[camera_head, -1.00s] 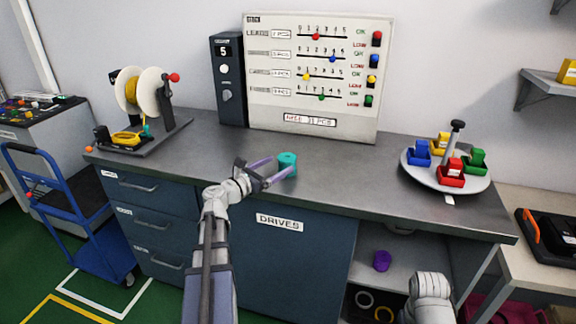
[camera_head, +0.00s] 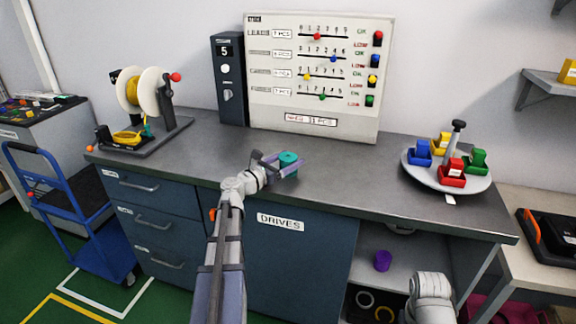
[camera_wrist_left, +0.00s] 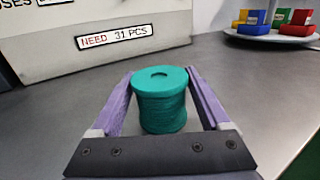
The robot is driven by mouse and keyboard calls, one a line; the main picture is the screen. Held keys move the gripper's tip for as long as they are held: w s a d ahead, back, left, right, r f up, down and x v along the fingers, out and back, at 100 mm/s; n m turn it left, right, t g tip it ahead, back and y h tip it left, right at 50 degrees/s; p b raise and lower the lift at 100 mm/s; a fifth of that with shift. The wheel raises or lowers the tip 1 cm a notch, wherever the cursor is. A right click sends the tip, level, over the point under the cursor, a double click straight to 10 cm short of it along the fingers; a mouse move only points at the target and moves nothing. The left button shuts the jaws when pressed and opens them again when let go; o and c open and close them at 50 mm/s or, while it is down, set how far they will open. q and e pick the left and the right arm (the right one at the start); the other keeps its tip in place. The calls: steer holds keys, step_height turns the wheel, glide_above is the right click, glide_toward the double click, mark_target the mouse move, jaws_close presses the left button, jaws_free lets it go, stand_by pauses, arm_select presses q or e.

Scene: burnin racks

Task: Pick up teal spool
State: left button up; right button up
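The teal spool (camera_head: 288,159) stands upright on the grey workbench (camera_head: 340,180), near its front edge. In the left wrist view the spool (camera_wrist_left: 160,100) sits between the two purple fingers of my left gripper (camera_wrist_left: 160,98). A gap shows on each side of the spool, so the fingers are open around it and apart from it. In the head view my left gripper (camera_head: 279,164) reaches over the bench edge with its fingers around the spool. My right arm (camera_head: 432,298) shows at the lower right, but its gripper fingers are not visible.
A round tray (camera_head: 446,179) with coloured bins stands at the right. A spool winder (camera_head: 145,105) stands at the left. A panel (camera_head: 315,80) with sliders stands behind. A purple spool (camera_head: 382,260) sits on the shelf below. The bench middle is clear.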

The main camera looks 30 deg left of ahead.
mark_target(288, 156)
arm_select(q)
steer(key=c, duration=1)
steer(key=shift+r, duration=0.15)
steer(key=shift+c, duration=0.2)
step_height(288, 156, up, 10)
steer(key=p, duration=1)
